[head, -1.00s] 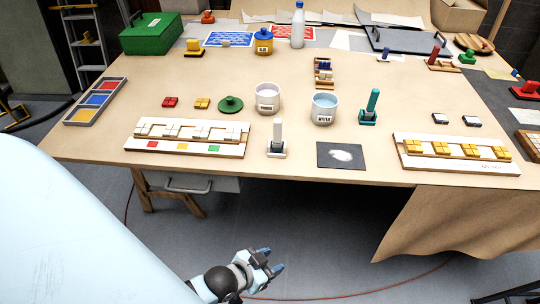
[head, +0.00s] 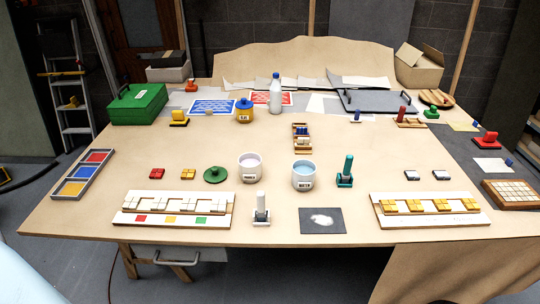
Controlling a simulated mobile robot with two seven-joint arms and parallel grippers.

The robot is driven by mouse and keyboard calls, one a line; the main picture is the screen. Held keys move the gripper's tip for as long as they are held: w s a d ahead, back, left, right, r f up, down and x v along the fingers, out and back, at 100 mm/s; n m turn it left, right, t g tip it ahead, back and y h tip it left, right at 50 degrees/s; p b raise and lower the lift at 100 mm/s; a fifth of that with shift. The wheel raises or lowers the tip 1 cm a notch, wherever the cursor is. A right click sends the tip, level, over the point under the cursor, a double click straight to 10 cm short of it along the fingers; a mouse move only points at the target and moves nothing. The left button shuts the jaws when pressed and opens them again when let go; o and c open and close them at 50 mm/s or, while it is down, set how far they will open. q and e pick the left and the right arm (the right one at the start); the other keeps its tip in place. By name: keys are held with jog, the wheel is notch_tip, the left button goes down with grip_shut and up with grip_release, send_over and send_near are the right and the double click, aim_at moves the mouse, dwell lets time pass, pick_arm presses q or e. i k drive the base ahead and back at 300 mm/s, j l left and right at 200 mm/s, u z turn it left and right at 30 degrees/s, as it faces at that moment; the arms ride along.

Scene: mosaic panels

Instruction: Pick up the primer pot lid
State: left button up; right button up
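A round green lid with a knob (head: 215,175) lies flat on the table, left of the middle. It is likely the primer pot lid. Just right of it stands an open white pot with pale contents (head: 250,168); its label is too small to read surely. A second open white pot with blue liquid (head: 303,176) stands further right. Neither of my grippers is in view.
Red blocks (head: 157,174) and yellow blocks (head: 188,174) lie left of the lid. A white tile panel (head: 174,208) lies in front of it, and an upright white-handled tool (head: 261,208) stands near the front edge. The table behind the lid is clear.

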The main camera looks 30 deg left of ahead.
aim_at(214, 174)
jog(key=u, duration=1.45)
